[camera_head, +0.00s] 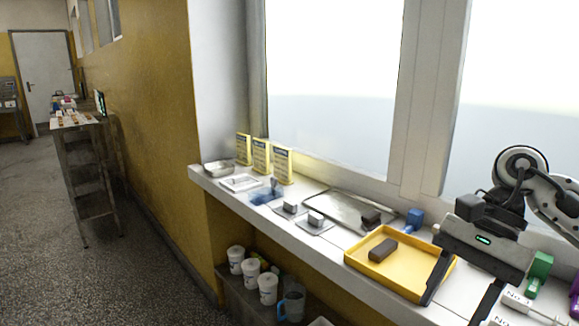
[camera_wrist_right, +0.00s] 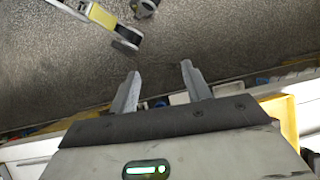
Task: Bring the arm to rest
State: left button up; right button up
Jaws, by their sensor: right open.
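My right arm comes in from the right in the head view, above the white ledge. Its gripper (camera_head: 454,304) is open, with the fingers spread apart and pointing down toward the front of the ledge, by the right end of the yellow tray. In the right wrist view the gripper (camera_wrist_right: 159,75) shows two separate fingers with nothing between them and grey speckled floor beyond. I cannot tell whether a finger touches the tray. My left gripper is not in view.
The yellow tray (camera_head: 409,288) holds a dark block (camera_head: 383,249). A metal tray (camera_head: 335,207), small blocks, yellow cards (camera_head: 261,157) and a blue item (camera_head: 413,221) line the ledge. A green item (camera_head: 539,268) stands at right. White cups (camera_head: 268,288) stand below. The floor at left is open.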

jog(key=a+m+t+y, duration=0.8)
jog(key=a+m+y, duration=1)
jog(key=m, duration=0.5)
jog(key=w+d+f+m+t+h, duration=0.15)
jog(key=f+m+t+h, duration=0.3)
jog(key=m, duration=0.45)
jog(key=d+f+m+t+h, duration=0.3)
jog(key=m+t+h, duration=0.15)
jog(key=m, duration=0.35)
jog(key=w+d+f+m+t+h, duration=0.1)
jog(key=d+f+m+t+h, duration=0.1)
jog(key=f+m+t+h, duration=0.5)
jog(key=s+d+f+m+g+h, duration=0.3)
jog(key=s+f+m+g, duration=0.7)
jog(key=s+f+m, duration=0.1)
jog(key=shift+s+f+m+h+p, duration=0.35)
jog(key=shift+f+m, duration=0.3)
jog(key=shift+m, duration=0.25)
jog(key=shift+w, duration=0.1)
jog(key=shift+c, duration=1.3)
jog(key=shift+a, duration=0.15)
